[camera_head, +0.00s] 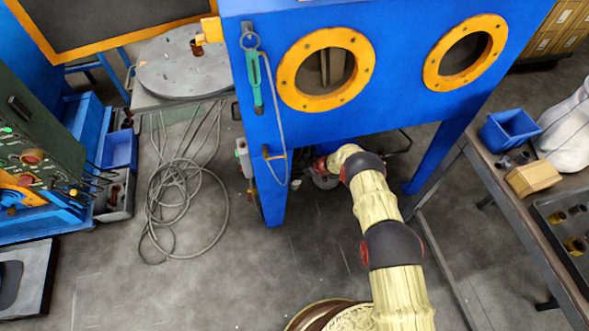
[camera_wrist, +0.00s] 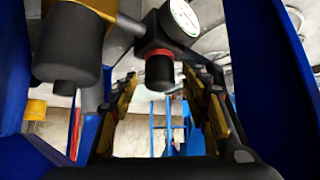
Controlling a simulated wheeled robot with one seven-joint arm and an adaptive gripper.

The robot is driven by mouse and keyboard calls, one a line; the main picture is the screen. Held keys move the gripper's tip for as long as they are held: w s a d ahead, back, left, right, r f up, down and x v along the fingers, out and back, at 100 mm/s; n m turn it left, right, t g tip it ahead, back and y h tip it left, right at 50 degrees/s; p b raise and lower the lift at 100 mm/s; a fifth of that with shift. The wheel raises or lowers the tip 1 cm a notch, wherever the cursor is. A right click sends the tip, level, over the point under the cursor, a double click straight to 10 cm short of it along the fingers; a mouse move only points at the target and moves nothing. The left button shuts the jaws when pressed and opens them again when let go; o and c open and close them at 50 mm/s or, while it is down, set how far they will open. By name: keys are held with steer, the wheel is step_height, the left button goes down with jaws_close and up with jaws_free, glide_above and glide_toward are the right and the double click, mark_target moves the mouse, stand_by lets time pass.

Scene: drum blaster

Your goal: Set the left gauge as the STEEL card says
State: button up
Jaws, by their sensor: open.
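In the wrist view a round gauge (camera_wrist: 183,18) with a white dial shows at the top, too small and oblique to read. It sits on a dark regulator body, with a black knob (camera_wrist: 159,72) and a red ring below it. My gripper (camera_wrist: 160,84) is open, its two fingers on either side of the knob, with gaps visible on both sides. I cannot tell whether this is the left gauge. In the head view my arm reaches under the blue cabinet (camera_head: 400,100), where the gripper is mostly hidden. I see no readable STEEL card.
A dark cylinder (camera_wrist: 68,45) with a brass-coloured top hangs close left in the wrist view. Blue cabinet legs (camera_head: 270,195) flank the space under the cabinet. A coiled hose (camera_head: 180,200) lies on the floor at left. A bench with a blue bin (camera_head: 508,130) stands at right.

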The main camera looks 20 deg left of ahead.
steer(key=shift+a, duration=0.15)
steer(key=shift+c, duration=0.8)
steer(key=c, duration=1)
